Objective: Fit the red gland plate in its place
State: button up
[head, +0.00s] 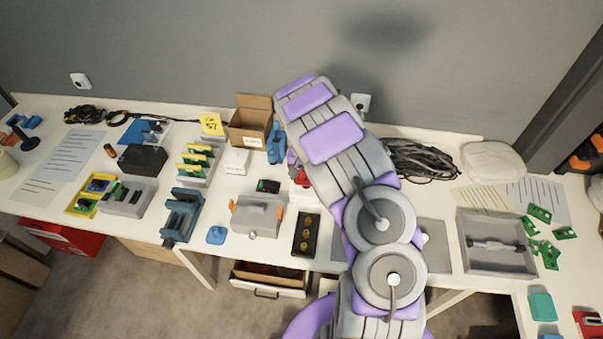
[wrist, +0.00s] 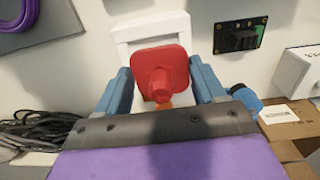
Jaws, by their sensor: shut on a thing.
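The red gland plate (wrist: 160,72) is between the blue fingers of my gripper (wrist: 159,68) in the wrist view, squarish with a stub on its near face. My gripper is shut on it. A white block or holder (wrist: 131,36) shows just beyond the plate; I cannot tell whether they touch. In the head view a bit of red plate (head: 301,179) shows beside my arm, which hides most of the gripper. A grey enclosure (head: 257,214) with orange clips stands left of it, near the table's front edge. Which opening takes the plate cannot be told.
A black device with a green board (wrist: 240,36), a white carton (wrist: 301,72) and an open brown carton (head: 249,133) are close by. A black tray (head: 306,236) lies in front. Coiled cables (head: 420,160) lie right of my arm. Several other parts crowd the left.

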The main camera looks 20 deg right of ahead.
aim_at(302, 178)
jog(key=shift+f, duration=0.25)
jog(key=shift+a+f, duration=0.4)
jog(key=shift+a, duration=0.3)
jog(key=shift+d+f, duration=0.6)
jog(key=shift+f, duration=0.05)
jog(key=shift+a+f, duration=0.45)
jog(key=shift+f, duration=0.05)
jog(key=o, duration=0.7)
jog(key=shift+d, duration=0.1)
jog(key=o, duration=0.5)
jog(key=shift+d, duration=0.25)
jog(key=shift+a, duration=0.15)
